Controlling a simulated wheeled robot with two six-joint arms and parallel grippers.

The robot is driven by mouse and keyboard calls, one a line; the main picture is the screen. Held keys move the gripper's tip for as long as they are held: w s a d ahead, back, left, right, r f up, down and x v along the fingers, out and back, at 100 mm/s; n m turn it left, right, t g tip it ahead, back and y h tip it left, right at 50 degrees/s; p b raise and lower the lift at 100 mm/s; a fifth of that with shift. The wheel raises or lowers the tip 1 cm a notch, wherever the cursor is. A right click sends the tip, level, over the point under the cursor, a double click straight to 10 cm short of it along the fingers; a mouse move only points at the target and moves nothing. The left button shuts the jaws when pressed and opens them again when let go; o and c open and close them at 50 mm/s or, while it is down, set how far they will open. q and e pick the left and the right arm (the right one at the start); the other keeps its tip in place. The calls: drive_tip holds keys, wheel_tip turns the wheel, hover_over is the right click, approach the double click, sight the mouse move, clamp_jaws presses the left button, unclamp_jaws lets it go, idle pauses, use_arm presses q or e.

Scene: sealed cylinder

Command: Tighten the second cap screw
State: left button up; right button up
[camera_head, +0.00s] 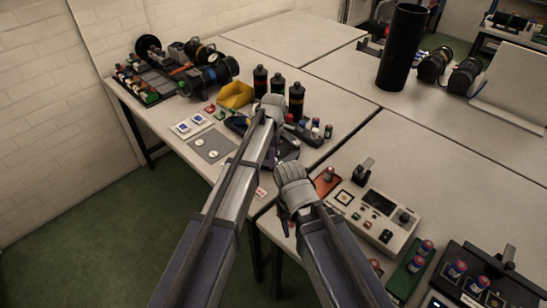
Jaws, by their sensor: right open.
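My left gripper (268,108) is over the near left table, beside a dark fixture (237,123) that it and its arm partly cover. I cannot tell whether its jaws are open or what lies between them. My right gripper (288,222) is open, lower and nearer, at the front table edge left of a grey control box. A dark part (287,148) shows between the two arms. No cap screw can be made out; the arms hide much of the work spot.
Three dark bottles (278,83) and a yellow bin (235,95) stand behind the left gripper. A grey plate (209,144) lies left. The control box (375,212) is at right. A tall black cylinder (402,48) stands on the back right table.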

use_arm(q)
clamp_jaws()
